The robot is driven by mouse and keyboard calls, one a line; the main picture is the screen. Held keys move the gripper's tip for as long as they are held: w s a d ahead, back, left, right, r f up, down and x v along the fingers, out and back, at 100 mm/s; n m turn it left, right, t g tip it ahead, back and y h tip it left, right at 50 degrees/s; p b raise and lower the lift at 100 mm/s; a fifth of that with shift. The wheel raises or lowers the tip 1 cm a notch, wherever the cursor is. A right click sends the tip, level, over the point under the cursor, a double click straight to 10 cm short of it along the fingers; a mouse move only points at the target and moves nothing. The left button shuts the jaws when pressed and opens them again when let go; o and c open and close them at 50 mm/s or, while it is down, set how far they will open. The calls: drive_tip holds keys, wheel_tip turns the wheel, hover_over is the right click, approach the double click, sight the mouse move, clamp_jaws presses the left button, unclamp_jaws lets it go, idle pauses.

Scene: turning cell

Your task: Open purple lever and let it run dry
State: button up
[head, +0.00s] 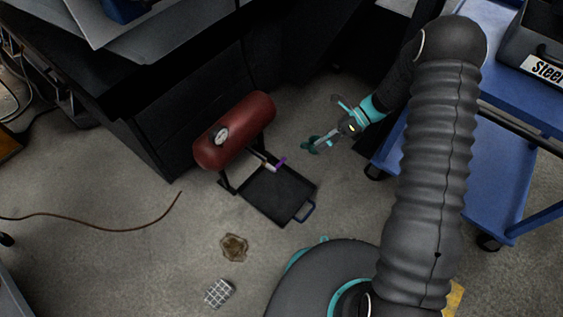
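A dark red cylindrical tank (236,130) with a round gauge (222,135) lies on a black stand on the floor. Below its right side is a small pale valve pipe with a purple lever (281,162). The lever is small in this view; I cannot tell its position or whether liquid flows. A black square tray (275,194) with a blue-grey handle lies on the floor under the valve. My gripper (311,146) is to the right of the lever, apart from it, and points left. Its teal fingers look spread with nothing between them.
A blue cart (482,160) on wheels stands at the right. Dark cabinets (150,130) stand behind and left of the tank. A brown stain (234,248), a small grey grid piece (218,292) and a brown cable (110,228) lie on the floor.

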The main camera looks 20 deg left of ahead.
sight(282, 161)
drive_tip(key=w+a+f+m+y, duration=0.1)
drive_tip(key=a+f+m+y, duration=0.2)
drive_tip(key=f+m, duration=0.35)
drive_tip(key=w+a+f+m+y, duration=0.2)
drive_tip(key=a+f+m+y, duration=0.1)
drive_tip(key=f+m, duration=0.4)
drive_tip(key=shift+n+t, duration=0.25)
drive_tip(key=shift+t, duration=0.05)
drive_tip(key=shift+f+x, duration=0.25)
drive_tip(key=shift+x, duration=1.05)
drive_tip(key=shift+f+x, duration=0.2)
drive_tip(key=shift+x, duration=1.1)
drive_tip(key=shift+f+x, duration=0.25)
drive_tip(key=shift+x, duration=1.1)
drive_tip(key=shift+s+d, duration=0.1)
drive_tip(key=shift+d, duration=0.05)
clamp_jaws()
